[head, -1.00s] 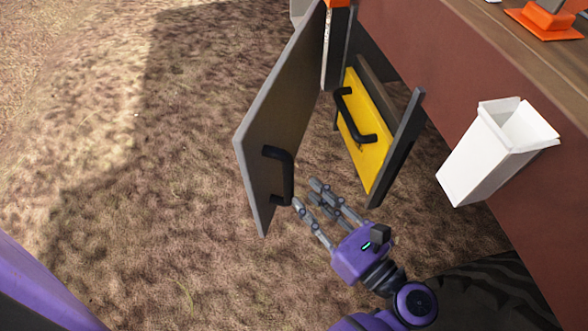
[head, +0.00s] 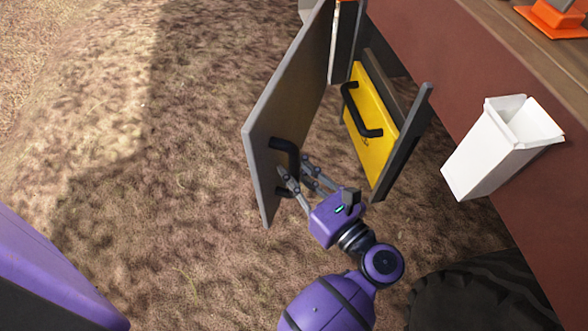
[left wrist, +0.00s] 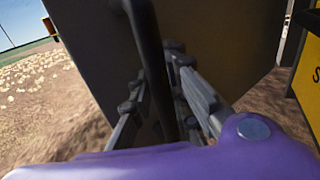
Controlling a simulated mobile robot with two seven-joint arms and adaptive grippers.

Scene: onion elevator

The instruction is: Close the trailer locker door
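The trailer locker door (head: 283,105) is a grey panel standing wide open in the head view. Its black bar handle (head: 287,148) is on the face turned toward the camera. My left gripper (head: 294,172) is at the lower part of this handle. In the left wrist view the handle (left wrist: 150,45) runs between the spread fingers, and the door (left wrist: 210,50) stands close behind them. The fingers look open around the bar; I cannot tell whether they touch it. My right gripper is not in view.
A yellow case (head: 368,125) with a black handle sits in the locker, beside its dark side wall (head: 405,140). A white bin (head: 500,150) hangs on the red-brown trailer side (head: 430,65). A black tyre (head: 470,300) is at the lower right. Open ground lies left.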

